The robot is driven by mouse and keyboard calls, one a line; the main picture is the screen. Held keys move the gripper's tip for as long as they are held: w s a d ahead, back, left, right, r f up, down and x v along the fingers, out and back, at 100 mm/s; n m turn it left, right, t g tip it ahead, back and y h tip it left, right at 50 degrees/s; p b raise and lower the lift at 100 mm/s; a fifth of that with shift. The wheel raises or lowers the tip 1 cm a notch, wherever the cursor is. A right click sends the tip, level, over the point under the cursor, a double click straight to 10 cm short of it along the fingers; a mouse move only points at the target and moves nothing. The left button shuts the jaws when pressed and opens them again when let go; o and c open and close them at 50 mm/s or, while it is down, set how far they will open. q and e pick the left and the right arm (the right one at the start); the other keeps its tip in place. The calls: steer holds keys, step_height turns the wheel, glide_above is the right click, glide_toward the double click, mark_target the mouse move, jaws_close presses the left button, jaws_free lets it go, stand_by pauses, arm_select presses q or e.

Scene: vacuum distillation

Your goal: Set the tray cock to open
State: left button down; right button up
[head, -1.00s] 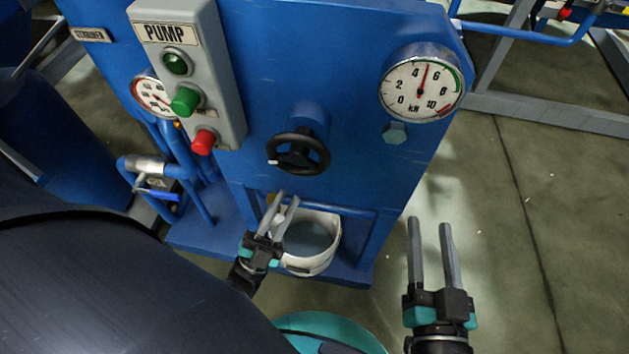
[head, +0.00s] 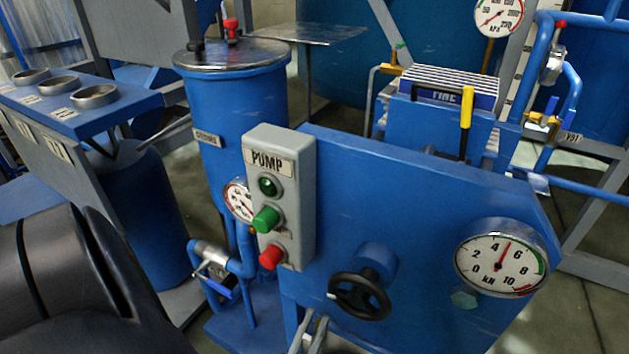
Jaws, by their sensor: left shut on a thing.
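My left gripper (head: 314,324) shows only by its grey fingertips at the bottom edge, in front of the lower part of the blue press front (head: 410,235). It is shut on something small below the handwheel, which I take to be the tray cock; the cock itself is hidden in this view. I cannot tell the angle of the cock's lever. My right gripper is out of view.
The black handwheel (head: 360,297) sticks out just right of my left fingertips. The grey pump box (head: 280,195) with green and red buttons is above them. A force gauge (head: 502,258) sits at right. A blue-handled valve (head: 219,288) is at left.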

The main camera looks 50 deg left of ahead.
arm_select(q)
steer(key=c, duration=0.8)
jaws_free()
steer(key=shift+o, duration=0.2)
steer(key=shift+h, duration=0.3)
